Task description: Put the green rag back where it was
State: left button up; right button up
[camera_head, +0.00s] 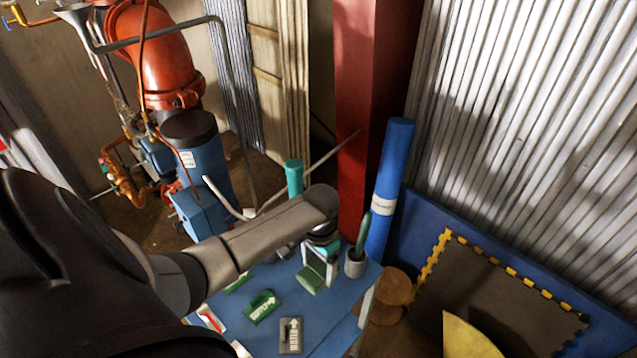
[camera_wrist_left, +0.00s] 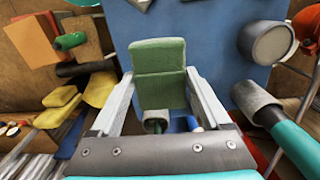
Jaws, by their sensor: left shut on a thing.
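The green rag (camera_head: 311,279) is a small folded pad. It also shows in the left wrist view (camera_wrist_left: 158,60), upright between my finger pads. My left gripper (camera_head: 318,264) is shut on it, with a pale finger on either side. The gripper and rag are over the far part of the blue table (camera_head: 335,335); whether the rag touches the tabletop I cannot tell. In the left wrist view the gripper (camera_wrist_left: 160,100) points at the blue surface. My forearm hides much of the table's left part. My right gripper is not in view.
Right of the rag stands a grey pot (camera_head: 355,264) with a green upright thing. A teal cylinder (camera_head: 294,178) stands behind. A green item (camera_head: 261,307) and a grey item (camera_head: 290,336) lie nearer. A blue roll (camera_head: 388,190) leans by the red column (camera_head: 362,90).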

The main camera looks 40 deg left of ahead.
aim_at(319, 270)
pick_arm(q)
notch_tip(319, 270, down, 8)
jog(key=shift+f+b, duration=0.2)
jog(key=shift+b, duration=0.85)
jog(key=o, duration=1)
notch_tip(319, 270, up, 11)
jog(key=p, duration=0.3)
jog(key=shift+w+f, duration=0.1)
jog(key=shift+w, duration=0.05)
jog(key=shift+r, duration=0.7)
